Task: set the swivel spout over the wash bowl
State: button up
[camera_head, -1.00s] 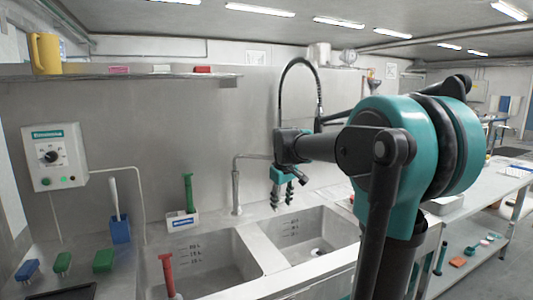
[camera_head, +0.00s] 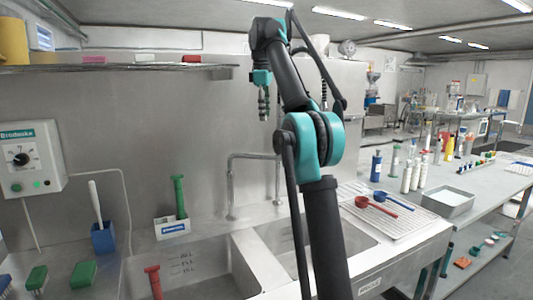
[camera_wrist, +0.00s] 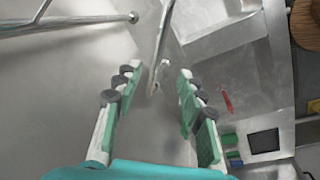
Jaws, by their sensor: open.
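The swivel spout (camera_head: 253,156) is a thin grey pipe on an upright post behind the sink. Its level part runs rightwards from the post, and its right end is partly hidden by my arm. A grey pipe (camera_wrist: 161,40), apparently the spout, shows between and beyond my fingers in the wrist view. My gripper (camera_head: 263,105) is open and empty, pointing down, above the spout in the head view; its spread fingers (camera_wrist: 153,84) touch nothing visible. The sink has a left bowl (camera_head: 190,270) and a right bowl (camera_head: 275,240). I cannot read which is the wash bowl.
A red-handled brush (camera_head: 153,283) stands in the left bowl. A green-handled brush (camera_head: 180,197) in a white holder and a blue holder (camera_head: 103,238) stand behind it. A shelf (camera_head: 120,69) crosses the wall. A drainboard (camera_head: 385,210) with ladles lies right.

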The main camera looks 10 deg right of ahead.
jog(key=w+f, duration=0.1)
jog(key=f, duration=0.4)
jog(key=w+f, duration=0.1)
jog(key=f, duration=0.5)
jog(key=w+d+f, duration=0.1)
jog(key=f, duration=0.4)
jog(key=shift+d+f, duration=0.1)
jog(key=shift+f, duration=0.3)
jog(key=shift+c, duration=0.5)
grip_shut()
